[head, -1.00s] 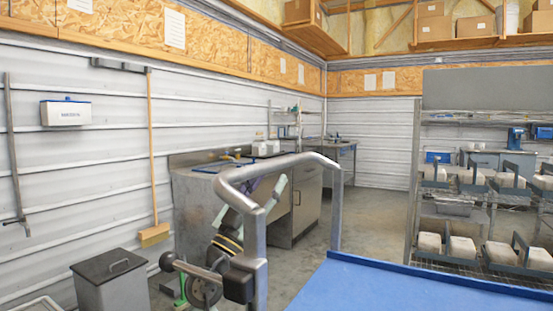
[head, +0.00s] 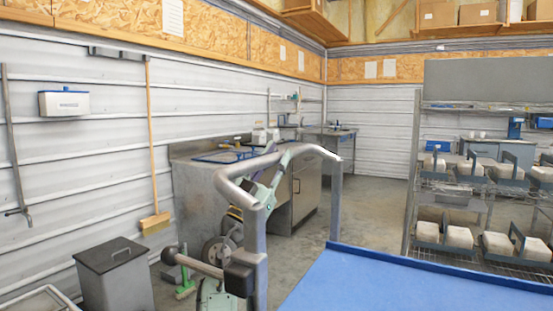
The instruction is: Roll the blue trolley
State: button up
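The blue trolley stands at lower right in the head view. Its flat blue top (head: 410,285) runs off the bottom edge. Its bent grey metal push handle (head: 334,205) rises at the top's left end. A rod with a round dark knob (head: 168,255) juts left from a black clamp on the near handle post. Pale green parts of my arm and gripper (head: 268,190) show behind and beneath the handle's crossbar, seeming close to it. The bar and near post partly hide them. I cannot tell whether the fingers touch the bar or how far they are apart.
A grey lidded bin (head: 115,280) stands at lower left, near a broom (head: 153,160) on the wall. A wire rack (head: 470,210) with pale blocks stands behind the trolley at right. Floor (head: 365,205) is open between counter and rack.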

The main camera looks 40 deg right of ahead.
grip_shut()
jog(key=shift+s, duration=0.1)
dwell(0.4)
jog(key=s+d+p, duration=0.4)
jog(key=s+d, duration=0.1)
jog(key=s, duration=0.8)
jog(key=s+d+p, duration=0.5)
jog(key=s, duration=0.7)
jog(key=shift+s+d, duration=0.35)
jog(key=shift+s, duration=0.1)
jog(key=shift+o, duration=1.9)
grip_release()
jog(key=shift+s+d, duration=0.1)
jog(key=shift+o, duration=0.7)
